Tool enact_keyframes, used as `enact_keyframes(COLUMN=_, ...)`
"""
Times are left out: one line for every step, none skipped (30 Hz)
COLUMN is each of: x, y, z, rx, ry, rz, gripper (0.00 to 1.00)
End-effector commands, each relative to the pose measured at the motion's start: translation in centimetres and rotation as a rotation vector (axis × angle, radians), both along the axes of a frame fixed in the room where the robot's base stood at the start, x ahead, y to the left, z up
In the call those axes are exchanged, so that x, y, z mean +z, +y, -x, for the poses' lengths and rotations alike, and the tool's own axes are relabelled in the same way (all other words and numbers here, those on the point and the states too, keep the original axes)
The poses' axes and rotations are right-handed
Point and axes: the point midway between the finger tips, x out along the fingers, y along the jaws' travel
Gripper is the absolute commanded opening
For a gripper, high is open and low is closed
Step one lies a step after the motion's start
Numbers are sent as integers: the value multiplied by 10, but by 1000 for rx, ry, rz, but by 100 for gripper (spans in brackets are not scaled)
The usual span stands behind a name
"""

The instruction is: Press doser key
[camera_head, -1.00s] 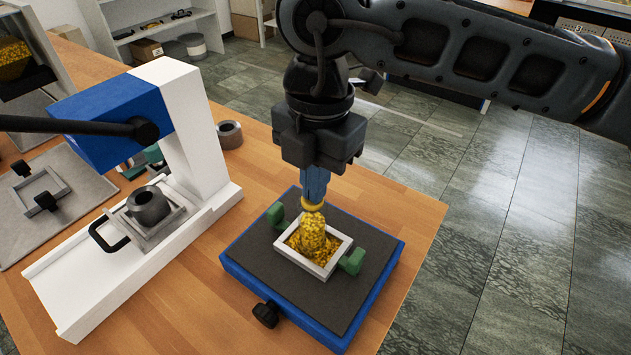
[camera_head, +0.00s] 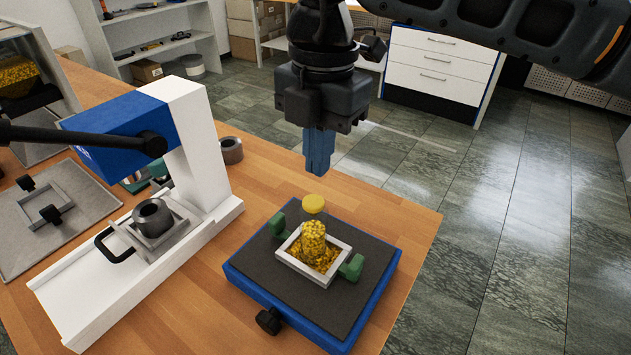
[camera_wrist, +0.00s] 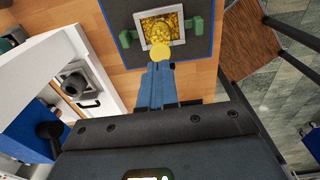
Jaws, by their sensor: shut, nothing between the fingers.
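The doser (camera_head: 313,240) stands upright in the middle of a pale square frame (camera_head: 289,262), with yellow granules in it and around its foot. A round yellow cap, which looks like the doser key (camera_head: 313,204), tops it above a clear neck. My gripper (camera_head: 319,173) has its blue fingers shut and empty, pointing down above the key with a visible gap. In the wrist view the fingers (camera_wrist: 156,66) end close to the yellow key (camera_wrist: 160,52), and the granule-filled frame (camera_wrist: 141,32) is beyond it.
The frame sits between green clamps (camera_head: 351,267) on a dark-topped blue platform (camera_head: 330,310). A white and blue press (camera_head: 190,135) with a grey cup (camera_head: 153,218) stands to the left. A grey ring (camera_head: 231,150) lies behind. The wooden table (camera_head: 405,208) is bare right of the platform.

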Motion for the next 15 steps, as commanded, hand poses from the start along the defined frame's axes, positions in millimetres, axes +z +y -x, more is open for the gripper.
enact_keyframes(x=8, y=0, z=-1, rx=1, ry=-6, rz=1, gripper=0)
enact_keyframes(x=14, y=0, z=-1, rx=2, ry=-5, rz=1, gripper=0)
enact_keyframes(x=21, y=0, z=-1, rx=2, ry=-7, rz=1, gripper=0)
enact_keyframes(x=26, y=-1, z=-1, rx=2, ry=-7, rz=1, gripper=0)
enact_keyframes(x=32, y=-1, z=-1, rx=2, ry=-6, rz=0, gripper=0)
enact_keyframes(x=38, y=-1, z=-2, rx=2, ry=-7, rz=1, gripper=0)
enact_keyframes(x=43, y=-1, z=-1, rx=2, ry=-6, rz=1, gripper=0)
enact_keyframes(x=48, y=-1, z=-1, rx=2, ry=-6, rz=0, gripper=0)
enact_keyframes(x=54, y=-1, z=-2, rx=2, ry=-6, rz=1, gripper=0)
enact_keyframes(x=57, y=-2, z=-2, rx=2, ry=-5, rz=1, gripper=0)
enact_keyframes(x=60, y=-2, z=-2, rx=2, ry=-5, rz=1, gripper=0)
enact_keyframes(x=64, y=-2, z=-2, rx=2, ry=-4, rz=1, gripper=0)
enact_keyframes(x=66, y=-2, z=-2, rx=2, ry=-4, rz=1, gripper=0)
enact_keyframes(x=68, y=-2, z=-1, rx=2, ry=-4, rz=0, gripper=0)
enact_keyframes(x=69, y=-2, z=-1, rx=2, ry=-4, rz=0, gripper=0)
